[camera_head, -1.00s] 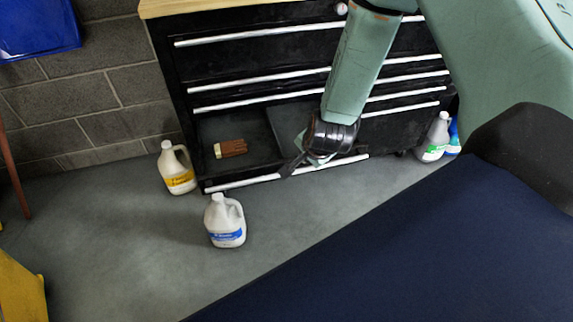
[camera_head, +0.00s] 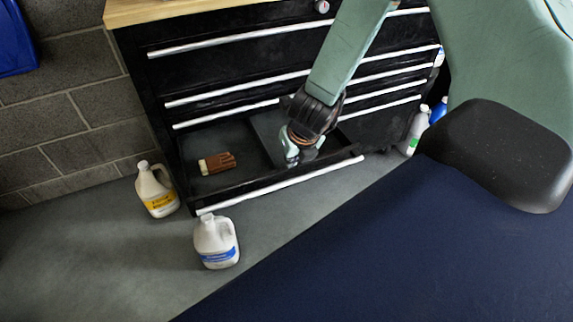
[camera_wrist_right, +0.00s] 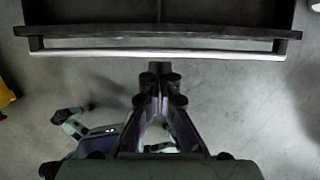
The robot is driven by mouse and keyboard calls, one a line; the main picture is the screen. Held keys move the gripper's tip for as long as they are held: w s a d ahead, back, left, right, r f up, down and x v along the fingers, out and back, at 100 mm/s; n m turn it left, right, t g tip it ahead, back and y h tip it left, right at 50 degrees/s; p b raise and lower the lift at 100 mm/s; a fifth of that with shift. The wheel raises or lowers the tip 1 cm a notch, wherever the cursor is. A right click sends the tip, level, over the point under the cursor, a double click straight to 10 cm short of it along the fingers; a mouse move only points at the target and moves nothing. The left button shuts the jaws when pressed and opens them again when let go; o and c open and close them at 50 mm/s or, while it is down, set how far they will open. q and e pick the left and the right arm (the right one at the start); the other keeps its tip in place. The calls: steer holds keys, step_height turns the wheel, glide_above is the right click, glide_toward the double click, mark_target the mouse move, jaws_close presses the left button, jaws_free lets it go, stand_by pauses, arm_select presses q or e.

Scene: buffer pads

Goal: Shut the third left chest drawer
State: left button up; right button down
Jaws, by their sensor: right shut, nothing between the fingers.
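The black chest (camera_head: 240,65) has several drawers with silver bar handles. Its lowest visible drawer (camera_head: 250,187) stands open, with a silver handle along its front; the drawers above look shut. The drawer's front and handle (camera_wrist_right: 160,54) cross the top of the right wrist view. My right gripper (camera_head: 300,152) appears over the open drawer's middle in the head view, pointing down. Contact cannot be judged. My left gripper is not in view.
A brown-and-cream object (camera_head: 217,163) lies in the drawer's left compartment. A yellow-labelled jug (camera_head: 156,190) stands left of the drawer, and a blue-labelled jug (camera_head: 216,243) stands before its front left corner. More bottles (camera_head: 414,132) stand right of the chest. Grey floor lies ahead.

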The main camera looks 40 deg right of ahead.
mark_target(286, 173)
steer(key=b+x, duration=0.4)
steer(key=x, duration=0.5)
steer(key=shift+f, duration=0.15)
steer(key=shift+w+d+f, duration=0.1)
steer(key=shift+w+f, duration=0.2)
steer(key=shift+f, duration=0.05)
steer(key=shift+s+r, duration=0.1)
